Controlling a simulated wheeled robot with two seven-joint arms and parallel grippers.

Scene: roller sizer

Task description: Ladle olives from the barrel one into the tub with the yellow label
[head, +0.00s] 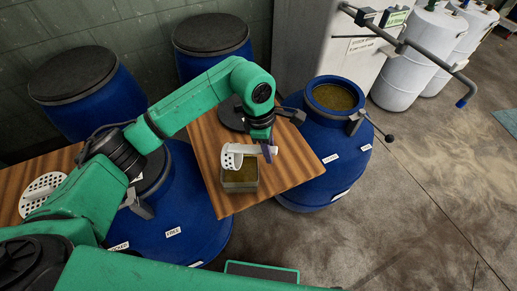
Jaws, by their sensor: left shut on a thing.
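My left gripper (268,152) is shut on the white handle of a ladle above the wooden board. The tub holds olive-brown contents. No yellow label can be made out on it. An open blue barrel (325,135) with olive-brown contents stands right of the board; its small white labels are too small to read surely. My right gripper is not in view.
A wooden board (215,145) bears the tub and a dark round lid. A near blue barrel (195,200) stands left of it. Closed blue barrels (105,105) line the wall. A white perforated piece (40,193) lies far left. A grey rail (420,50) and white drums stand back right.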

